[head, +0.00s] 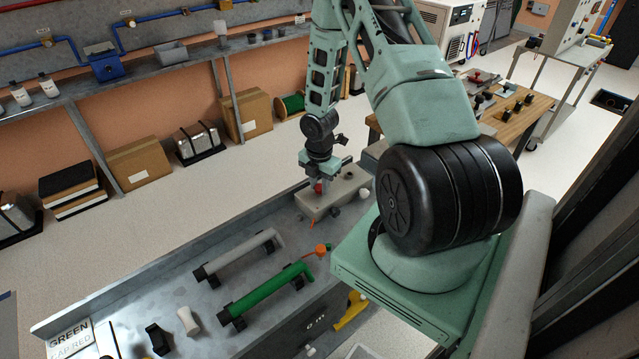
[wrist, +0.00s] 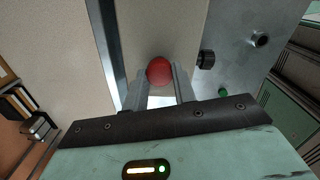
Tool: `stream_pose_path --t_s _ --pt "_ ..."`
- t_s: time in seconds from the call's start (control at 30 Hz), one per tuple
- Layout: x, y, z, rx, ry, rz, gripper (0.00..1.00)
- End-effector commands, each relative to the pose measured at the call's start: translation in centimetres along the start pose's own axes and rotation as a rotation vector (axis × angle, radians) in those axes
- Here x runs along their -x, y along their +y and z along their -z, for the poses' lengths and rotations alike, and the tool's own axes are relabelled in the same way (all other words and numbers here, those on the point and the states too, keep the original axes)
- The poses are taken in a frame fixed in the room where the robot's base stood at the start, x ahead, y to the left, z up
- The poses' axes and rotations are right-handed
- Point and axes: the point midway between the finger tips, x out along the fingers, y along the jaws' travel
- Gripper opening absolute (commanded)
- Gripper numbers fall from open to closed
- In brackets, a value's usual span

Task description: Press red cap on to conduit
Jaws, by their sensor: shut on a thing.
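My gripper (head: 318,186) points down over the beige box at the far right end of the grey bench. It is shut on the red cap (wrist: 159,69), which sits between the two fingertips in the wrist view. The cap shows as a small red spot in the head view. I cannot tell whether it touches the box. Neither conduit is clearly visible in the wrist view.
The beige box (head: 342,198) stands under my gripper. An orange fitting (head: 321,249) is near the green conduit's right end. Small black (head: 158,338) and white (head: 187,320) parts lie nearby.

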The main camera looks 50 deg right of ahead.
Motion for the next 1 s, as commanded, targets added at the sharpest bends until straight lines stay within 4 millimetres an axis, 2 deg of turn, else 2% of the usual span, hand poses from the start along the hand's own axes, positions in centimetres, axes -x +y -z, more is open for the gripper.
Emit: stream_pose_path --t_s 0.33,0.7,0.73,0.8,1.0 --pt "-0.1 0.0 0.0 0.001 0.0 0.0 0.0" --pt "-1.1 0.0 0.0 0.001 0.0 0.0 0.0" --pt "-1.1 0.0 0.0 0.001 0.0 -0.001 0.32" --pt "-1.0 0.0 0.0 0.001 0.0 -0.001 0.52" --pt "-1.0 0.0 0.0 0.001 0.0 0.0 0.52"
